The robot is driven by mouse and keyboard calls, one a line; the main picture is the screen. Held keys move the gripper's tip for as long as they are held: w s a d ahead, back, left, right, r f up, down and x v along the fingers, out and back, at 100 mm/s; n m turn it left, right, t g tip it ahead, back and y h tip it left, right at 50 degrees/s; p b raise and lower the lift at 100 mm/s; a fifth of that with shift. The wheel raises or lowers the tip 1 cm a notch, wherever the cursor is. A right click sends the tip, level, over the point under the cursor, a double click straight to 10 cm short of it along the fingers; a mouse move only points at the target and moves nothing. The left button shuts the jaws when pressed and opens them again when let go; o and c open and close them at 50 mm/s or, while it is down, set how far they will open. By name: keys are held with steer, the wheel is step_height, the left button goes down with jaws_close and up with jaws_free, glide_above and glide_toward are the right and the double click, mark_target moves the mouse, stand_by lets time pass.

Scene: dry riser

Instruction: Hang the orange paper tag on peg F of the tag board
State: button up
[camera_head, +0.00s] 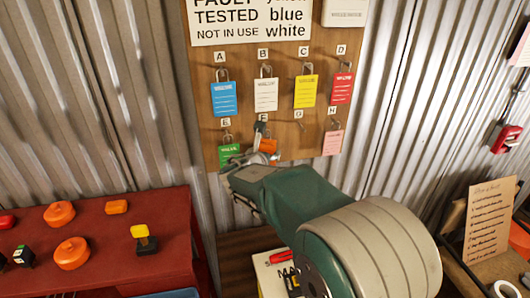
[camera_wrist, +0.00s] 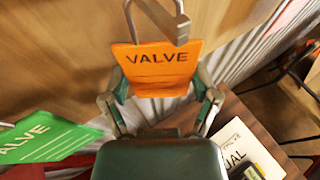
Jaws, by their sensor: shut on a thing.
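The orange paper tag (camera_wrist: 163,65), printed VALVE, is upright in the wrist view with a wire loop at its top. My gripper (camera_wrist: 163,92) is shut on its lower part, one finger at each side. In the head view the orange tag (camera_head: 268,146) shows partly behind my gripper (camera_head: 262,155), at the lower row of the tag board (camera_head: 285,145), in the F column. A grey metal peg end (camera_wrist: 178,28) overlaps the tag's top edge in the wrist view. I cannot tell whether the loop is around it. Peg F's label is mostly hidden.
A green tag (camera_head: 229,152) hangs at E, left of the orange tag; it also shows in the wrist view (camera_wrist: 45,137). A pink tag (camera_head: 333,142) hangs at H. Peg G (camera_head: 302,126) is bare. Blue, white, yellow and red tags hang above. A red cabinet (camera_head: 95,240) stands left.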

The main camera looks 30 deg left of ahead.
steer(key=o, duration=0.6)
steer(key=v, duration=1.2)
steer(key=shift+f, duration=0.1)
steer(key=d+r+m+g+h, duration=0.1)
steer(key=d+m+g+h, duration=0.2)
steer(key=d+m, duration=0.95)
steer(key=d+r+m+g+h, duration=0.25)
steer(key=d+m, duration=0.35)
steer(key=d, duration=1.3)
steer(key=s+d+f+m+g+y, duration=0.1)
steer(key=s+d+m, duration=0.3)
steer(key=s+m, duration=0.2)
steer(key=s+d+f+m+g+y, duration=0.1)
steer(key=s+d+m, duration=0.3)
steer(key=m, duration=0.3)
steer(key=s+d+f+m+g+y, duration=0.1)
steer(key=s+d+f+m, duration=0.1)
steer(key=s+d+m, duration=0.2)
steer(key=shift+s+d+m, duration=0.15)
steer(key=shift+s+m, duration=1.1)
steer(key=shift+s, duration=0.6)
